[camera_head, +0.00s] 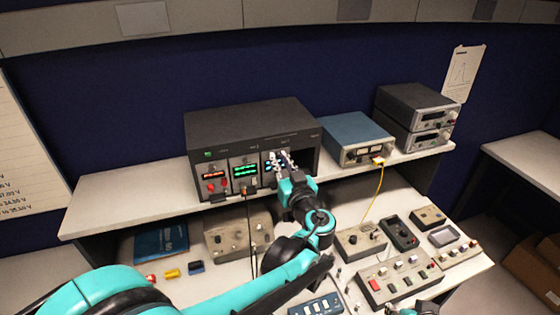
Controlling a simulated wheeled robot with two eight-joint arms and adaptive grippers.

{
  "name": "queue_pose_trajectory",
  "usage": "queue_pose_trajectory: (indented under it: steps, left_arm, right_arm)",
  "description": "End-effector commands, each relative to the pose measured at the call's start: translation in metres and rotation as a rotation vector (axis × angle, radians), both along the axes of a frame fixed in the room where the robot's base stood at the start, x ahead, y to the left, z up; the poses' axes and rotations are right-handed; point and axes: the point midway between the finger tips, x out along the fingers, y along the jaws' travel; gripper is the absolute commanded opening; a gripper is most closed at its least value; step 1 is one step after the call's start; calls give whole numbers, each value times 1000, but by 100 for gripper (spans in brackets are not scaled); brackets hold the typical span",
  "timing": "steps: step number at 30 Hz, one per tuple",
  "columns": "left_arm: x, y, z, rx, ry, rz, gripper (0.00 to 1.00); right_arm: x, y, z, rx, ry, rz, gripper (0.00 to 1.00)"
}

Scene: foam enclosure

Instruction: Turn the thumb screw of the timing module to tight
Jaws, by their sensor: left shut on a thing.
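A dark rack housing (250,113) stands on the shelf with several modules in its front. One has a red display (213,175), one a green display (244,171). The module at the right (268,157) has a blue display, and my left gripper (282,160) is at its front. I take this as the timing module, but its label is unreadable. My left gripper is shut on a small part there, apparently the thumb screw, which the fingers hide. How far the screw is turned cannot be seen.
A blue instrument (357,138) with a yellow cable (379,180) and two stacked dark units (415,115) stand right of the rack. Control boxes, including a beige one (238,236), crowd the lower bench. A dark cable hangs from the green module. The rack's right bay is empty.

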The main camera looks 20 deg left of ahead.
Motion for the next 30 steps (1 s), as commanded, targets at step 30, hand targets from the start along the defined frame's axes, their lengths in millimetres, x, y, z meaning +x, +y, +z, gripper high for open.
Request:
queue_pose_trajectory:
  steps: [30]
  left_arm:
    - [0,0,0,426,288,0,0]
  right_arm:
    - [0,0,-4,0,0,0,40]
